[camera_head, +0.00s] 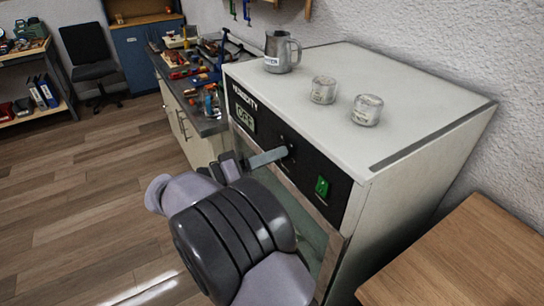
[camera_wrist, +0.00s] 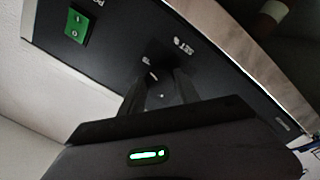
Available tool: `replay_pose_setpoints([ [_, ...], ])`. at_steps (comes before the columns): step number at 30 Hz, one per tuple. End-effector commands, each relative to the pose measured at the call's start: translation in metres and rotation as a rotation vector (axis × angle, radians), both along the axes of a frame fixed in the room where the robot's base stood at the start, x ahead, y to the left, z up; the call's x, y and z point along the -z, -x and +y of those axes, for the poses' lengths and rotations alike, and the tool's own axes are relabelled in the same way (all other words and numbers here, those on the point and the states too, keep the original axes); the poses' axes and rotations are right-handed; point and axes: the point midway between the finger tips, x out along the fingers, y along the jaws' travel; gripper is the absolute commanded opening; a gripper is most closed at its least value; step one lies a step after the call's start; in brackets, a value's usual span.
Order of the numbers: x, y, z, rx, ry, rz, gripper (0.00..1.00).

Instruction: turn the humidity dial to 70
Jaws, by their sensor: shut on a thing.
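The humidity cabinet (camera_head: 420,95) is a pale box with a black front panel lettered "HUMIDITY". A small display (camera_head: 246,119) is on the panel, its reading too small to make out. My gripper (camera_head: 282,154) reaches the panel from the front, its fingers shut on the dark humidity dial, between the display and the green switch (camera_head: 321,187). In the wrist view my fingers (camera_wrist: 160,82) point at the panel beside the "SET" lettering.
A metal pitcher (camera_head: 281,52) and two small jars, a left one (camera_head: 323,90) and a right one (camera_head: 367,110), stand on the cabinet top. A cluttered workbench (camera_head: 205,125) is beyond. A wooden surface (camera_head: 460,265) is at lower right. Floor at left is open.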

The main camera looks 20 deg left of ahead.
Motion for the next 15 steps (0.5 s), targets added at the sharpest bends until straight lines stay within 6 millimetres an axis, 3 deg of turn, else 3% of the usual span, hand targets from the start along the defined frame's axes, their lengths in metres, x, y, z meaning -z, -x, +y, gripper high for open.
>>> replay_pose_setpoints([
  [4, -0.0002, 0.0, 0.0001, 0.0, -0.001, -0.001, 0.0],
  [5, -0.0003, 0.0, 0.0002, 0.0, -0.001, -0.001, 0.42],
  [8, -0.0003, 0.0, 0.0002, 0.0, -0.001, -0.001, 0.6],
  [15, -0.0002, -0.0001, 0.0001, 0.0, 0.0, 0.0, 0.6],
])
